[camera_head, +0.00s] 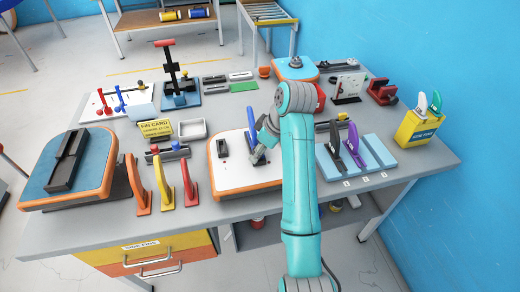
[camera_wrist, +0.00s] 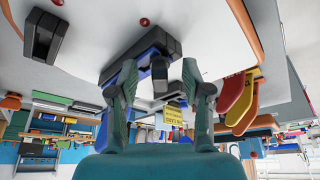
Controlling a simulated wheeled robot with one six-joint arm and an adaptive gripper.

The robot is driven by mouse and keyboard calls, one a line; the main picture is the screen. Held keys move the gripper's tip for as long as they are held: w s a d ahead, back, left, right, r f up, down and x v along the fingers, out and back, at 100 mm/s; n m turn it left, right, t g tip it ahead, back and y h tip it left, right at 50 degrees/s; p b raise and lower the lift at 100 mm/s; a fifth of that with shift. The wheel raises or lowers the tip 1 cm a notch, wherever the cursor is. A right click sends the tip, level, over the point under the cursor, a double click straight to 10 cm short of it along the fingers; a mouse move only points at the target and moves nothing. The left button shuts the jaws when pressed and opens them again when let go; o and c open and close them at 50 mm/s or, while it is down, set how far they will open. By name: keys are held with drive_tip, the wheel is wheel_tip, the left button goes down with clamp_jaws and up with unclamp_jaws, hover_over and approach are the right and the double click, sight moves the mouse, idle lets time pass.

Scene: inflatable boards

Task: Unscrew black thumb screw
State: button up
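A white board with an orange rim (camera_head: 215,180) lies in the middle of the table. A dark fin box with a blue fin (camera_head: 258,158) stands on it, beside my gripper (camera_head: 264,130). In the wrist view, which looks upside down, the dark fin box (camera_wrist: 122,50) and part of the blue fin (camera_wrist: 88,70) show beyond the fingers. A small black piece, seemingly the thumb screw (camera_wrist: 160,72), appears between the two fingertips of my gripper (camera_wrist: 159,66). The fingers stand apart with a gap on each side of it. In the head view my arm hides the board's right part.
Orange, yellow and red fins (camera_head: 163,182) stand left of the board. A blue-topped board (camera_head: 38,180) lies far left. A grey tray (camera_head: 192,129) sits behind the fins.

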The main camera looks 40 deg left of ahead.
drive_tip(key=shift+s+m+t, duration=0.1)
drive_tip(key=shift+m+t, duration=0.7)
drive_tip(key=shift+m, duration=1.5)
drive_tip(key=shift+r, duration=2.55)
drive_tip(key=m+t+h, duration=0.1)
drive_tip(key=m, duration=0.3)
drive_tip(key=shift+s, duration=0.1)
drive_tip(key=shift+s+a+m+t+h, duration=0.1)
drive_tip(key=shift+a+m+t+h, duration=0.15)
drive_tip(key=shift+m+t, duration=0.45)
drive_tip(key=shift+d+m+h, duration=0.1)
drive_tip(key=shift+m+h, duration=0.15)
drive_tip(key=shift+m, duration=1.05)
